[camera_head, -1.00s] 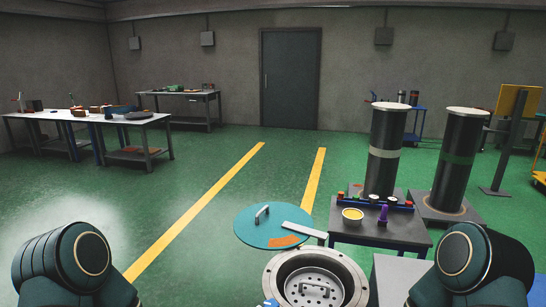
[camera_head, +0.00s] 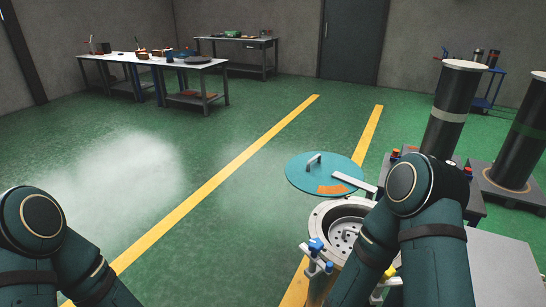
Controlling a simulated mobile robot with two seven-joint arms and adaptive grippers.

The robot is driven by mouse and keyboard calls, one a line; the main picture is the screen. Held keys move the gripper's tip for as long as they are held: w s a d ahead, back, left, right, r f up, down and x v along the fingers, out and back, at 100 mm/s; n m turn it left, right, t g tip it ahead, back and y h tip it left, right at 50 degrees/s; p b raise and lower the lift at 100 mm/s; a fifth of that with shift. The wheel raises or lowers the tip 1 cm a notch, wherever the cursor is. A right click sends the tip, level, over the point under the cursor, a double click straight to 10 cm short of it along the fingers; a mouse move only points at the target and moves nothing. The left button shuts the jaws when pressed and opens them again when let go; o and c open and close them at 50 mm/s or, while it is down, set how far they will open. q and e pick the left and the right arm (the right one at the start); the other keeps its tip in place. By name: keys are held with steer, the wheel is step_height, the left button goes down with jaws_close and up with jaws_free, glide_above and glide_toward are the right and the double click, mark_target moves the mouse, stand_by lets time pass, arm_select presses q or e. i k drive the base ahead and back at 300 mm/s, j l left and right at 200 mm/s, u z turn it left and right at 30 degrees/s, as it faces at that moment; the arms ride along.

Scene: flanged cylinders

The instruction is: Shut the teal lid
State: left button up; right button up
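The teal lid (camera_head: 308,180) is a flat round disc with a small upright handle (camera_head: 314,161) and an orange patch. It stands swung out to the far left of the open flanged cylinder (camera_head: 330,211), joined by a pale hinge arm (camera_head: 354,184). The cylinder's mouth is uncovered and a perforated inside shows. Blue-knobbed clamps (camera_head: 317,246) sit on its near left side. My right arm covers the cylinder's right part. My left arm is at the lower left, away from the lid. Neither gripper shows in the view.
A small table with items is partly hidden behind my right arm. Two tall dark cylinders (camera_head: 449,110) stand at the right. A grey surface (camera_head: 500,268) lies at the lower right. Workbenches (camera_head: 150,66) stand far back left. The green floor left of the lid is clear.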

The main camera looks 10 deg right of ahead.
mark_target(322, 174)
steer(key=i+j+u, duration=0.1)
steer(key=i+u, duration=0.15)
steer(key=i, duration=0.2)
steer(key=i+u, duration=0.25)
steer(key=i, duration=1.75)
steer(key=i+j+z, duration=0.1)
steer(key=i+z, duration=0.25)
steer(key=i, duration=0.15)
steer(key=i+j+z, duration=0.35)
steer(key=i+l+z, duration=0.1)
steer(key=z, duration=1.55)
